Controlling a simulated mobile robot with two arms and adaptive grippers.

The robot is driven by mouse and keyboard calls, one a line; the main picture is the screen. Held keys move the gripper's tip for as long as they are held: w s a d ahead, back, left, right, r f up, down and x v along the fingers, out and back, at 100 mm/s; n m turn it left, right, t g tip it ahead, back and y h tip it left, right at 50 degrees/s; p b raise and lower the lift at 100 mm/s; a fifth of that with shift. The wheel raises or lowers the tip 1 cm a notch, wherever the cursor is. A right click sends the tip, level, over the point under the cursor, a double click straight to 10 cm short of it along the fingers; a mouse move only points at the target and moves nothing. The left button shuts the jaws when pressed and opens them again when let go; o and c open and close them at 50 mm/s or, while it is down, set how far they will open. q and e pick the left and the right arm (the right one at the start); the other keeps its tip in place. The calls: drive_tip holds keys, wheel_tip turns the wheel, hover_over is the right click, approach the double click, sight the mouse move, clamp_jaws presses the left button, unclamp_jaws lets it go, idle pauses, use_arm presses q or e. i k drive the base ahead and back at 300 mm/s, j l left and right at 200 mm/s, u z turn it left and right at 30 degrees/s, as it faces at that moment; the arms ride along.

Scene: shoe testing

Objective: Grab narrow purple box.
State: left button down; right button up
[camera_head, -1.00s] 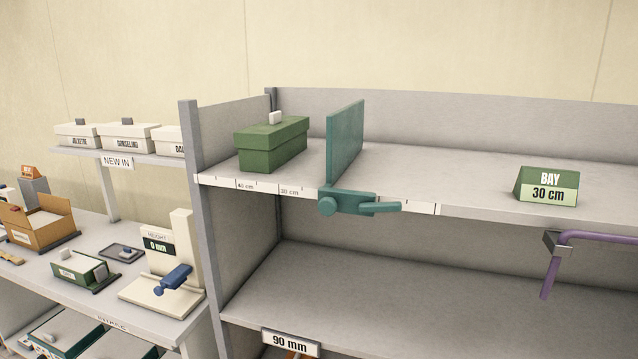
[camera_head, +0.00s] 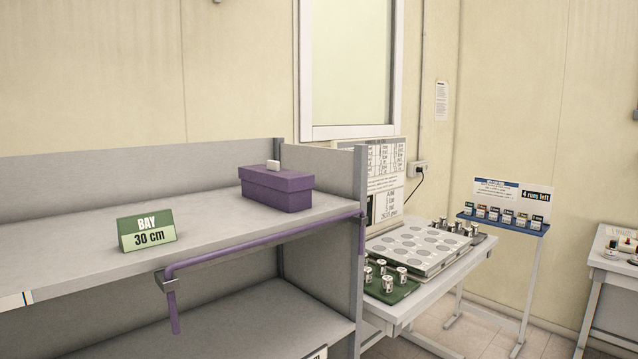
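A narrow purple box (camera_head: 277,190) with a lid sits on the top shelf (camera_head: 215,217), near its right end wall. A small white block (camera_head: 273,164) stands on its lid. The box is upright and nothing touches it from the front. Neither of my grippers shows in the head view.
A purple rail (camera_head: 265,237) runs along the shelf's front edge below the box, with a bent end hanging down. A green sign (camera_head: 147,231) reading "BAY 30 cm" stands left of the box. A table (camera_head: 455,262) with metal weights stands right of the shelf.

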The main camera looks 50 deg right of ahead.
sight(288, 190)
drive_tip(key=z, duration=0.4)
drive_tip(key=l+z, duration=0.15)
drive_tip(key=z, duration=0.7)
drive_tip(key=i+j+z, duration=0.15)
drive_tip(key=i+z, duration=0.25)
drive_tip(key=k, duration=0.1)
